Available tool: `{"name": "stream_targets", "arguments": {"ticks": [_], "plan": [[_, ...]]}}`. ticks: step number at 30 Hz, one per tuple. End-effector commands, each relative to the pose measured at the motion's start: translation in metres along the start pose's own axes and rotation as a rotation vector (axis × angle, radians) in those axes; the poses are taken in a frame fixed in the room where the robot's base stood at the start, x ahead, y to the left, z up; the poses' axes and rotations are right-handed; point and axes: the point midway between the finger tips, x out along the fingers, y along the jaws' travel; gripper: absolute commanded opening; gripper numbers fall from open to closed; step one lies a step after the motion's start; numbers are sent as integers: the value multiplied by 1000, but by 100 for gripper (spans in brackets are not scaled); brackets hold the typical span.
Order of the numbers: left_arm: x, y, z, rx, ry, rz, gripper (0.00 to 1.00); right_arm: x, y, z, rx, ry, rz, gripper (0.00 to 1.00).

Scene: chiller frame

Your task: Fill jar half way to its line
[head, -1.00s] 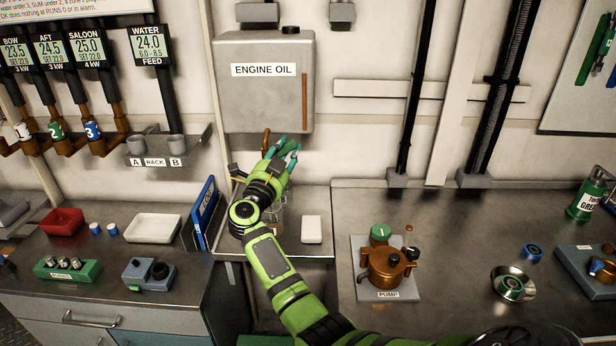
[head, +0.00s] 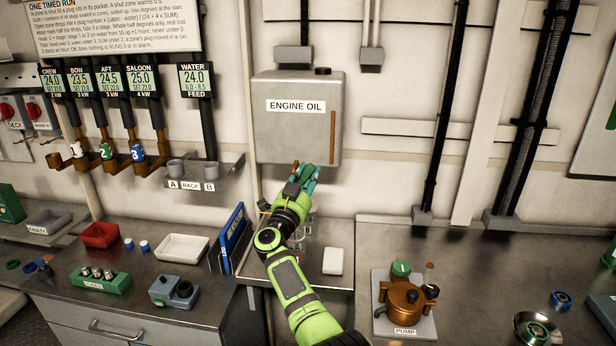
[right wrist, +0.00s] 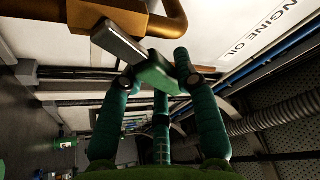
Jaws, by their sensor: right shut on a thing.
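The grey engine oil tank (head: 275,132) hangs on the wall in the head view. Its brown outlet pipe and tap (right wrist: 125,18) show at the top of the right wrist view. A grey tap lever (right wrist: 118,42) with a green end reaches down from it. My right gripper (head: 304,179) is just below the tank, its teal fingers shut on the lever (right wrist: 160,72). A clear glass jar (head: 307,228) stands on the counter below, mostly hidden behind my right arm. Its line and level cannot be made out. My left gripper is not in view.
A white block (head: 333,261) and a blue upright binder (head: 233,238) flank the jar's spot. A brown pump (head: 405,298) stands to the right. A rack (head: 205,172) labelled A and B is on the wall to the left.

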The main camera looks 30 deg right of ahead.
Motion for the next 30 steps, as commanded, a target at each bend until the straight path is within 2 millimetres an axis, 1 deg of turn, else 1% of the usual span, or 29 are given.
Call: {"name": "stream_targets", "arguments": {"ticks": [5,6,7,8,17,20,23,26,30], "plan": [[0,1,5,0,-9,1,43,0,1,0,0,1,1,0],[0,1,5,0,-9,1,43,0,1,0,0,1,1,43],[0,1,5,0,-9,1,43,0,1,0,0,1,1,55],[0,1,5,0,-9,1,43,0,1,0,0,0,1,57],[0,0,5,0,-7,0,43,0,0,0,2,-1,0,57],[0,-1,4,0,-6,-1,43,-5,0,1,2,-2,0,57],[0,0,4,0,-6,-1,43,-17,0,2,3,-4,-1,57],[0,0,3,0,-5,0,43,-36,1,1,4,-4,1,57],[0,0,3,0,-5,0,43,-68,1,1,4,-5,1,57]]}}
